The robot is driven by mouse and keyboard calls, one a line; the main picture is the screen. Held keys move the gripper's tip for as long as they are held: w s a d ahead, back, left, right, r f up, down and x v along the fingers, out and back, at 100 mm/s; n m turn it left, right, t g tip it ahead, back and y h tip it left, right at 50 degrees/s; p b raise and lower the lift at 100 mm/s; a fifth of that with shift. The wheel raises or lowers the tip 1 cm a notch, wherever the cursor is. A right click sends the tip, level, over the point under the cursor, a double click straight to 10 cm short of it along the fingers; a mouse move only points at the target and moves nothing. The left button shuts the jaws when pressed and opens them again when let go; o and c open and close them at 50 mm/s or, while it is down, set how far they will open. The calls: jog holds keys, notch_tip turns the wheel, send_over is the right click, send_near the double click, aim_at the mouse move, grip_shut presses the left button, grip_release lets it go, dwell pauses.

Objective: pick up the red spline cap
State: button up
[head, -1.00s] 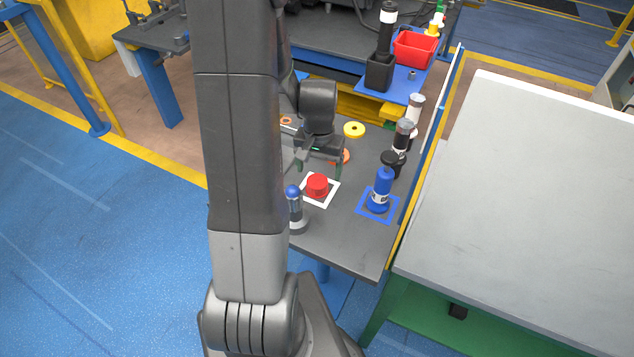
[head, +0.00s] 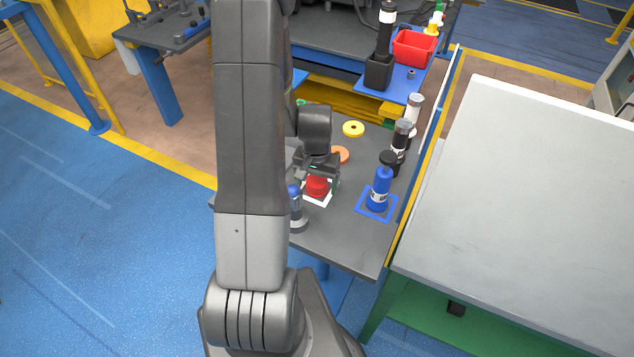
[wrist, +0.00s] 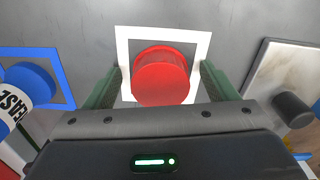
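The red spline cap (head: 316,186) is a short red cylinder standing upright on a white-bordered square (head: 322,202) on the dark bench. In the wrist view the red cap (wrist: 162,76) sits inside the white frame (wrist: 205,42), between the two green fingers. My gripper (wrist: 160,85) is open, with one finger on each side of the cap and a visible gap at each side. In the head view my gripper (head: 319,181) is right at the cap and hides part of it.
A blue bottle (head: 379,188) on a blue-bordered square stands to the right, with dark canisters (head: 400,145) behind it. A grey bottle with a blue top (head: 296,210) stands close on the left. A yellow ring (head: 353,129) and orange disc (head: 340,154) lie behind.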

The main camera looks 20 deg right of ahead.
jog(key=c, duration=1)
jog(key=shift+o, duration=0.2)
